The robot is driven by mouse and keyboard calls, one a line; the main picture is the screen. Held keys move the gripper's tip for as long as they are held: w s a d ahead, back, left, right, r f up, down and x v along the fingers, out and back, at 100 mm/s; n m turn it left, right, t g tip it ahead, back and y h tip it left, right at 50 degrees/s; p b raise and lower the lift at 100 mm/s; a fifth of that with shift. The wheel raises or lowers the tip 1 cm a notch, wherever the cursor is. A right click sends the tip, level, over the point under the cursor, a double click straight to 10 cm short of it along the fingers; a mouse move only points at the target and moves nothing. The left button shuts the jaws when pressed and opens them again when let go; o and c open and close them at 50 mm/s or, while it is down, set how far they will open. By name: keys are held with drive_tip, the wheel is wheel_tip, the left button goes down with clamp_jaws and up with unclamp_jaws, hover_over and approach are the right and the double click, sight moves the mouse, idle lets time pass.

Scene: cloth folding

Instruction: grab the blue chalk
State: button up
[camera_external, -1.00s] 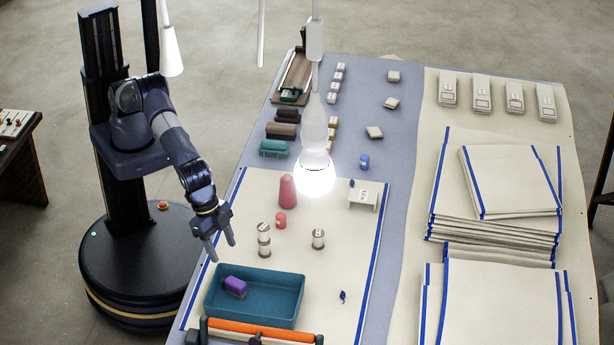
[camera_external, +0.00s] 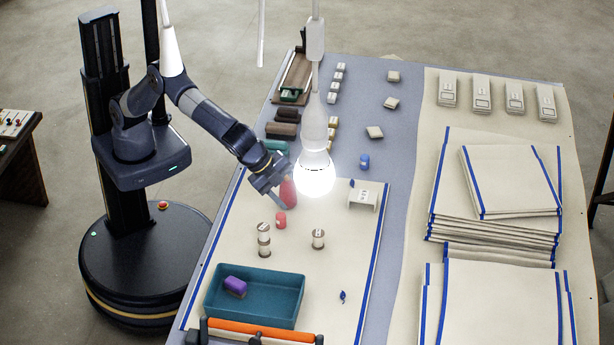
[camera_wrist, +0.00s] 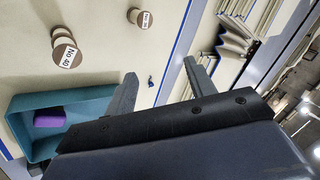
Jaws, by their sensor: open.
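A short blue cylinder (camera_external: 364,161) stands on the grey-blue table strip, right of my gripper. A small dark blue piece (camera_external: 343,296) lies on the cream cloth towards the front; it also shows in the wrist view (camera_wrist: 150,82), seen between and beyond my fingers. I cannot tell for sure which of these is the blue chalk. My gripper (camera_external: 283,205) is in front of the pink-red cone (camera_external: 289,190) and partly hides it; contact cannot be told. In the wrist view my gripper (camera_wrist: 160,78) has its two fingers apart, with nothing between them.
A teal tray (camera_external: 297,305) holds a purple block (camera_external: 235,287). Two spools (camera_external: 264,240) (camera_external: 318,239) and a red cylinder (camera_external: 281,220) stand on the cloth. A white stand (camera_external: 363,196) is to the right. A lamp (camera_external: 315,172) hangs over the table. Folded cloth stacks (camera_external: 497,280) fill the right.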

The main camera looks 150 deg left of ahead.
drive_tip(key=s+a+m+y+b, duration=0.45)
drive_tip(key=s+a+m, duration=0.65)
drive_tip(key=a, duration=0.4)
drive_tip(key=s+a+m+y+b, duration=0.3)
drive_tip(key=s+a+m+b, duration=0.2)
drive_tip(key=s+a+m, duration=0.65)
drive_tip(key=n, duration=0.3)
approach(360, 168)
drive_tip(key=r, duration=0.3)
drive_tip(key=shift+d+r+h+p, duration=0.2)
drive_tip(key=shift+d+h+p, duration=0.05)
drive_tip(key=shift+d+p, duration=0.1)
drive_tip(key=shift+a+f, duration=0.2)
drive_tip(key=shift+f, duration=0.05)
drive_tip(key=x, duration=1)
drive_tip(key=shift+a+f+p, duration=0.1)
drive_tip(key=shift+a+p, duration=0.05)
drive_tip(key=shift+p, duration=0.15)
drive_tip(key=shift+c, duration=0.4)
drive_tip(key=c, duration=1)
